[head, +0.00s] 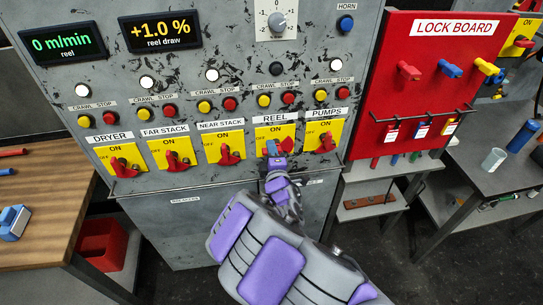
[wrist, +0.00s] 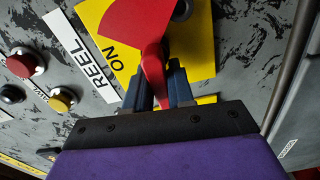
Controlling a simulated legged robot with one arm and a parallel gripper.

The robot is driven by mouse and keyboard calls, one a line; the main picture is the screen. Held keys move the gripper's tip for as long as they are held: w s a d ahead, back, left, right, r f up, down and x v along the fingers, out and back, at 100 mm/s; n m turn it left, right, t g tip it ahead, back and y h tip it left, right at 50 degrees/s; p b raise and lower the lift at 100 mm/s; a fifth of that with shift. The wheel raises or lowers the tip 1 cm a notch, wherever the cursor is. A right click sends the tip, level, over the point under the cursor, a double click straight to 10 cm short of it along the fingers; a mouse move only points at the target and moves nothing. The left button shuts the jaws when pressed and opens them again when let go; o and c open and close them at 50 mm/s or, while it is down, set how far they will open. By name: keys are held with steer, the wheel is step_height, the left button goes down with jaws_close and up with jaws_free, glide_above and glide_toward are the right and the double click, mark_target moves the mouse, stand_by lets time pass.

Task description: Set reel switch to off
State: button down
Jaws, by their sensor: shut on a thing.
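The reel switch is a red rotary handle on a yellow plate (head: 268,133) under the REEL label, in the panel's lower row. In the wrist view its red handle (wrist: 152,62) runs down between my gripper's two dark blue fingers. My gripper (wrist: 160,92) is shut on that handle. In the head view my gripper (head: 274,150) covers much of the switch, and a bit of red handle (head: 287,145) shows at its right. The ON mark is visible in both views; the OFF mark is hard to make out. The handle's exact setting is hard to tell.
Similar switches sit close on both sides: the near stack switch (head: 228,153) at left and the pumps switch (head: 325,142) at right. Crawl and stop buttons (head: 288,98) are above. A red lock board (head: 400,100) stands at right, and a wooden bench (head: 45,215) at left.

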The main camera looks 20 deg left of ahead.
steer(key=shift+s+a+f+n+b, duration=0.15)
steer(key=shift+f+n+b, duration=0.2)
steer(key=shift+n+b, duration=0.3)
steer(key=shift+n, duration=0.25)
steer(key=c, duration=1.1)
jaws_free()
steer(key=shift+a, duration=0.1)
steer(key=shift+s+d+r, duration=0.1)
steer(key=shift+s+d, duration=0.3)
steer(key=p+v, duration=0.4)
steer(key=v, duration=0.1)
steer(key=shift+s+d, duration=0.1)
steer(key=shift+d, duration=0.05)
